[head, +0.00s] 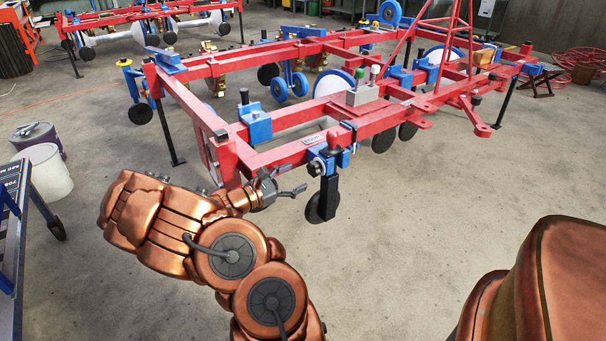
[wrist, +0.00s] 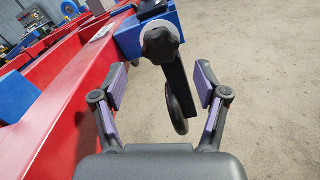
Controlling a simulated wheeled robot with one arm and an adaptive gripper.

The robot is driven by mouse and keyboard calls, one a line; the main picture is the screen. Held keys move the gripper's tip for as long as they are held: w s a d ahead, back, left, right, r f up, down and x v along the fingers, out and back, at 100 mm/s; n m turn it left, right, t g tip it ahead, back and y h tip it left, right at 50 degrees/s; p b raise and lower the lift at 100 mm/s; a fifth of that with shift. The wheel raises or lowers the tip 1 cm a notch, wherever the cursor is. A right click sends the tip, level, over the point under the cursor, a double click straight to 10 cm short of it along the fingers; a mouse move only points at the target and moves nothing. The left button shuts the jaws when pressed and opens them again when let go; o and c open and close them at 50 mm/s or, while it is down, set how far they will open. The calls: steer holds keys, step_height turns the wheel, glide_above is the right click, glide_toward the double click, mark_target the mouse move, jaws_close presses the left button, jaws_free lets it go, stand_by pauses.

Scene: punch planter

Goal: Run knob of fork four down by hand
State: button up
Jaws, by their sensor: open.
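A black lobed knob (wrist: 160,42) sits on a blue clamp (wrist: 135,36) at the top middle of the wrist view. A dark leg with a black wheel (wrist: 181,108) hangs below the clamp. The same clamp shows in the head view (head: 343,160), on the front red beam. A dark knob (head: 315,168) faces my arm there. My gripper (wrist: 160,84) is open and empty. In the wrist view its two fingers stand left and right of the leg, with the knob above and beyond the gap. In the head view my gripper (head: 297,190) is just left of the leg, small and partly hard to make out.
The red frame's beam (wrist: 70,80) runs close along the left of my gripper. Concrete floor (head: 400,240) is open to the right and in front. A white bucket (head: 45,170) and a blue-grey cart (head: 12,215) stand at the far left.

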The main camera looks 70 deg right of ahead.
steer(key=shift+v, duration=2.65)
